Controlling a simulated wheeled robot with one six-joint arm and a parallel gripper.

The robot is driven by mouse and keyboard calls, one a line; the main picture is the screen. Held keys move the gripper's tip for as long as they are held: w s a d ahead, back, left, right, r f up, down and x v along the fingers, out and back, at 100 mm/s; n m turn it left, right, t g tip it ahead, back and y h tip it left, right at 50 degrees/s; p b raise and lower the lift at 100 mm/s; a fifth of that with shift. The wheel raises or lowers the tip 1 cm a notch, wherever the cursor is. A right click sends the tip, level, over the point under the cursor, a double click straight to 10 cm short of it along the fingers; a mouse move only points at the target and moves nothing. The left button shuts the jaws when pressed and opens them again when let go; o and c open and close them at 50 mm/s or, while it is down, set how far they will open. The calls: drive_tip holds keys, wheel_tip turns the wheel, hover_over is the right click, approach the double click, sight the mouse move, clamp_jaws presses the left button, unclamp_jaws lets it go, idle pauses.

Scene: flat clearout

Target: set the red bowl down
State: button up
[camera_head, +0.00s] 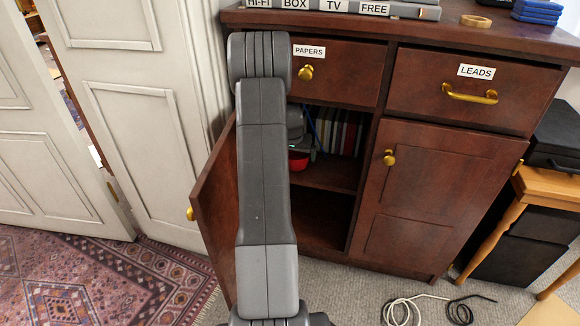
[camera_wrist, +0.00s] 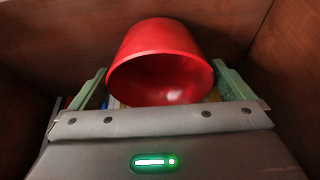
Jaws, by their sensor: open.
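The red bowl (camera_wrist: 160,42) is inside the open left compartment of the dark wood cabinet, with its mouth turned toward the wrist camera. A small part of the bowl (camera_head: 298,162) shows in the head view beside my arm, at the level of the middle shelf (camera_head: 330,177). My gripper (camera_wrist: 160,72) is open, with one green finger on each side of the bowl. I cannot tell whether either finger touches it. The bowl's contact with the shelf is hidden. My arm hides most of the gripper in the head view.
The left cabinet door (camera_head: 214,200) stands open beside my arm. Upright books (camera_head: 340,132) fill the back of the shelf. Above are the PAPERS drawer (camera_head: 340,72) and LEADS drawer (camera_head: 470,90), both shut. The right door (camera_head: 420,195) is shut. Cables (camera_head: 415,308) lie on the carpet.

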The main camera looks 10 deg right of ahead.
drive_tip(key=s+a, duration=0.4)
drive_tip(key=s, duration=0.7)
drive_tip(key=shift+a, duration=0.35)
